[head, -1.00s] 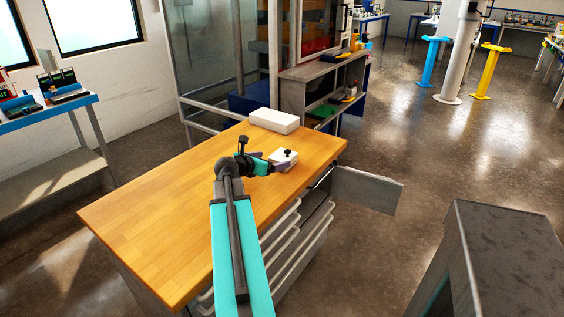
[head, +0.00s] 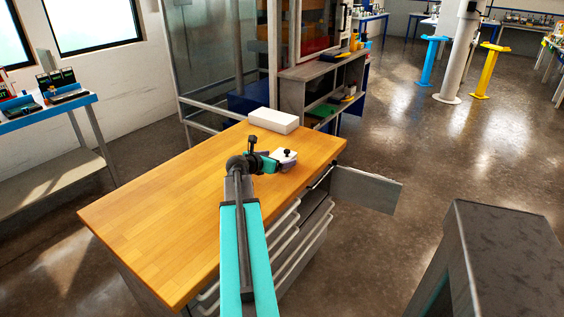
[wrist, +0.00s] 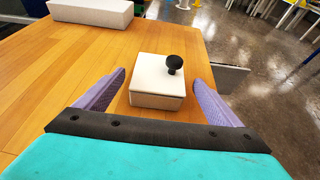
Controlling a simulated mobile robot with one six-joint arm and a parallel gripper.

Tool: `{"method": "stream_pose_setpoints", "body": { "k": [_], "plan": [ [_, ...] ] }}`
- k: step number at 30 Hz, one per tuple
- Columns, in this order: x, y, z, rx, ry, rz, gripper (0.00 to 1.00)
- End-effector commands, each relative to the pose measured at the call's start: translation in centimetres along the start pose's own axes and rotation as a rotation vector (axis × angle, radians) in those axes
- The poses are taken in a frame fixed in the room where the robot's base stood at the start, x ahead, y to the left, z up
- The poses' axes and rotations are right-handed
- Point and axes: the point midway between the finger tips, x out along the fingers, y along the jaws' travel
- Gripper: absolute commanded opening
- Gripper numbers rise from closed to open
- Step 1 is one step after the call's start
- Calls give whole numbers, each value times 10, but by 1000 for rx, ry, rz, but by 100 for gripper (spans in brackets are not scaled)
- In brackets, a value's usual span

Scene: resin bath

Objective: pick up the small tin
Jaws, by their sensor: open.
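The small tin is a white square box with a black knob on its lid. It stands on the wooden worktop near its right edge, in the head view (head: 284,156) and the wrist view (wrist: 157,84). My gripper (wrist: 160,92) is open, with one purple finger on each side of the tin. In the wrist view the fingertips reach alongside the tin, with a gap visible on the left and a narrower one on the right. In the head view my gripper (head: 277,160) partly hides the tin.
A longer white box (head: 273,120) lies at the far end of the worktop (head: 160,210). The left part of the worktop is clear. A dark grey stand (head: 505,245) is at the lower right.

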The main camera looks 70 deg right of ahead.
Motion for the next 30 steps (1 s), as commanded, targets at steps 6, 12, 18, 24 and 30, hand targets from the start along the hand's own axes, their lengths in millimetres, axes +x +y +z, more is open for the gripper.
{"method": "stream_pose_setpoints", "body": {
  "k": [6, 12, 18, 24, 30],
  "plan": [
    [22, 3, -2, -1, 1, -1, 88],
    [41, 3, -2, 0, 0, -1, 88],
    [47, 3, -3, 0, 0, 1, 88],
    [47, 3, -3, -1, 0, 2, 88],
    [47, 3, -3, -1, 0, 2, 88]
  ]
}}
